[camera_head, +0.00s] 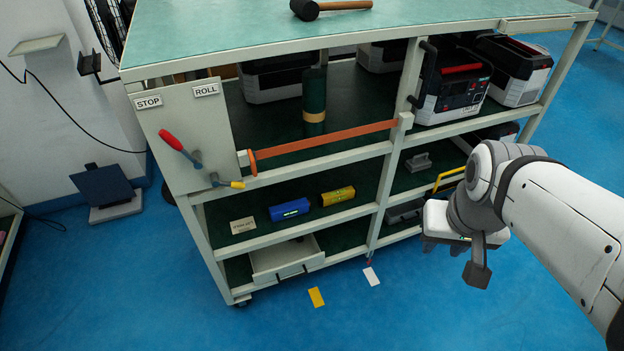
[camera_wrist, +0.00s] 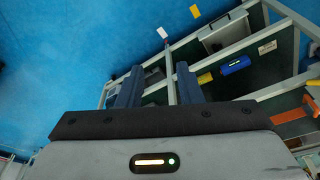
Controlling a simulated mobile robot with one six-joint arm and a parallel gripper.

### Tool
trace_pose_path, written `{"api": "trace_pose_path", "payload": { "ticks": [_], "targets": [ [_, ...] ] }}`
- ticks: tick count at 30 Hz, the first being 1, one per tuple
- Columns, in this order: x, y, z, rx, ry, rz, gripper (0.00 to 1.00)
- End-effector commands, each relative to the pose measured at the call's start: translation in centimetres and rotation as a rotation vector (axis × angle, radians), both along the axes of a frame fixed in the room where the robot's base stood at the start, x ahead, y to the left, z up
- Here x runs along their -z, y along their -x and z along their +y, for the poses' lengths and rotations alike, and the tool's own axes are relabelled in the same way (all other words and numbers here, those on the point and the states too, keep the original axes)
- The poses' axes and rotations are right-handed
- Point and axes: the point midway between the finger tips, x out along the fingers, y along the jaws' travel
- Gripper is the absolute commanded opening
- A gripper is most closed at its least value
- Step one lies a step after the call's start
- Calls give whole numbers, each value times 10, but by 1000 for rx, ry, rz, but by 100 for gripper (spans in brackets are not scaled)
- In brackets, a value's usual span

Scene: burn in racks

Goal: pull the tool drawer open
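The pale drawer (camera_head: 286,262) sits at the bottom left of the rack, its front close to the lower frame rail; its light interior partly shows from above. A small dark mark, perhaps its handle, shows on the front. In the wrist view the drawer (camera_wrist: 224,32) is at the upper right, beyond the fingers. My gripper (camera_head: 457,256) is right of the drawer, in front of the rack's right section, and well apart from the drawer. In the wrist view my gripper (camera_wrist: 159,86) has its two dark fingers spread with nothing held between them.
The rack's front post (camera_head: 382,195) stands between gripper and drawer. An orange bar (camera_head: 325,139) crosses higher up. Yellow (camera_head: 316,297) and white (camera_head: 371,276) cards mark the otherwise clear floor nearby.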

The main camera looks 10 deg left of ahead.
Motion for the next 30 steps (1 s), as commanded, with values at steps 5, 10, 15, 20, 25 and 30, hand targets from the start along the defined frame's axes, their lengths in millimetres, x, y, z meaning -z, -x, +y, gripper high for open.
{"api": "trace_pose_path", "payload": {
  "ticks": [5, 10, 15, 20, 25, 30],
  "targets": [
    [0, 0, 0, 1, -1, 1, 32],
    [19, -9, 10, 64, -56, 46, 32],
    [68, -35, 35, 282, -215, 195, 32],
    [123, -69, 76, 554, -377, 395, 32],
    [185, -106, 119, 852, -505, 627, 32],
    [255, -145, 160, 1156, -589, 874, 32]
  ]
}}
